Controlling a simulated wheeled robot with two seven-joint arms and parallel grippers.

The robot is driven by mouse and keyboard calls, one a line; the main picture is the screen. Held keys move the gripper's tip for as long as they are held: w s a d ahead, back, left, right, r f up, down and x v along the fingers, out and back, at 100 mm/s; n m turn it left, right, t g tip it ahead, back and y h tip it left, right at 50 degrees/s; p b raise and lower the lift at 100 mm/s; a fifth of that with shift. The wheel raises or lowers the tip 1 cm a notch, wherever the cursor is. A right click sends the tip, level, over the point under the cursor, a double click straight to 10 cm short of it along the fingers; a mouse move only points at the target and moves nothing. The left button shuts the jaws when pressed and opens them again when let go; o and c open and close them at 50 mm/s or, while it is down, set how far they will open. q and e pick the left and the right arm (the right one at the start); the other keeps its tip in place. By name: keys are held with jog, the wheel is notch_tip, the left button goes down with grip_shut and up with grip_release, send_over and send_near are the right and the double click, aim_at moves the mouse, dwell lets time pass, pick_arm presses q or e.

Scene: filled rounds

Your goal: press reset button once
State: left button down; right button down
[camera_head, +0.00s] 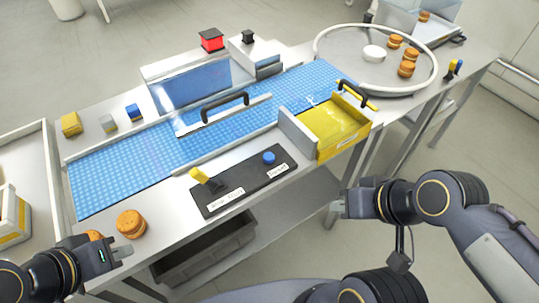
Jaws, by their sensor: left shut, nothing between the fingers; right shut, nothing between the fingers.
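A black control panel (240,187) lies on the front of the table. It carries a round blue button (268,158) at its right end and a yellow lever (200,175) at its left end, each beside a white label too small to read surely. The blue button stands up, and nothing touches it. My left gripper (124,250) is shut and empty at the lower left, beside the front-left table edge and well away from the panel. My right gripper (337,207) is shut and empty in front of the table, right of the panel and apart from the button.
A blue conveyor belt (120,171) runs behind the panel, with a black-handled guard over it. A yellow tray (335,125) stands right of the panel. A red block (211,40) tops the rear housing. A filled round (131,223) lies near my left gripper. A round turntable (340,60) is at the back right.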

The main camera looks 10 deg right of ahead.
jog(key=shift+w, duration=0.1)
dwell(0.8)
jog(key=m+t+y+b, duration=0.1)
jog(key=m+t+b, duration=0.1)
jog(key=m, duration=1.7)
send_over(272, 158)
jog(key=shift+f, duration=0.1)
notch_tip(272, 158, down, 8)
jog(key=b, duration=0.7)
jog(key=shift+f+b, duration=0.1)
jog(key=shift+b, duration=0.2)
jog(key=shift+f, duration=0.35)
jog(key=shift+f+b, duration=0.4)
